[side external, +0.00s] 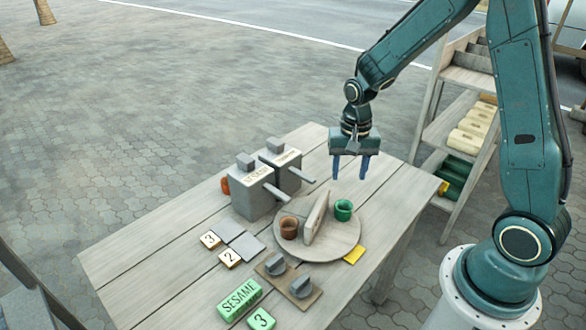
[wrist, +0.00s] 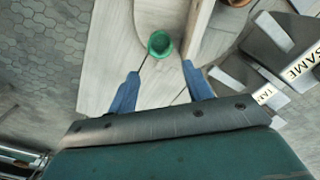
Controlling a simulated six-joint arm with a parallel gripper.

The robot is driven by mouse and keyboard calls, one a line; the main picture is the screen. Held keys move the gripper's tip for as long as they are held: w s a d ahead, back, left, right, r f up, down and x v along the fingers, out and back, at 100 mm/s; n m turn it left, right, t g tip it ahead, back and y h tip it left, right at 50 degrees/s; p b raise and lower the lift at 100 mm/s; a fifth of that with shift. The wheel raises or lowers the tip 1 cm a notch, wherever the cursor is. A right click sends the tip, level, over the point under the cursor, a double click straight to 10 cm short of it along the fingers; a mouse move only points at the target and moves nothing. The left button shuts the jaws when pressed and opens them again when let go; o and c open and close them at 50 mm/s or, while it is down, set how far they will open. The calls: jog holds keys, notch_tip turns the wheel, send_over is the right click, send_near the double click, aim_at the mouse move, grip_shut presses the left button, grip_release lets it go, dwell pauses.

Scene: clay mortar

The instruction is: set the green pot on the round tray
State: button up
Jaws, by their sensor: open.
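The green pot (side external: 343,211) is small and upright. In the side view it appears within the outline of the round tray (side external: 334,246), near its back right rim, to the right of an upright board (side external: 315,217) on the tray. In the wrist view the pot (wrist: 160,44) overlaps the rim of the tray (wrist: 160,12), and I cannot tell exactly where its base rests. My gripper (side external: 350,172) is open and empty, above the table behind the pot. In the wrist view the pot lies just beyond the gap between the blue fingers (wrist: 160,72).
A brown pot (side external: 289,227) stands left of the board. Two grey boxes with handles (side external: 252,192) stand behind left. Number tiles (side external: 210,239), a green SESAME block (side external: 239,299), knobs (side external: 302,287) and a yellow piece (side external: 355,254) lie around. Shelves (side external: 465,130) stand beyond the table's right side.

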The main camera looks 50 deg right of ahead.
dwell(0.3)
jog(key=s+a+r+n+t, duration=0.2)
jog(key=s+a+r+n, duration=0.1)
jog(key=s+r, duration=0.6)
jog(key=s+a+r+n+t, duration=0.3)
jog(key=s+r+n, duration=0.3)
jog(key=s+r, duration=0.3)
notch_tip(320, 180, up, 2)
jog(key=shift+s+a+r+n+t, duration=0.15)
jog(key=shift+a+n+t, duration=0.15)
jog(key=shift+a, duration=0.25)
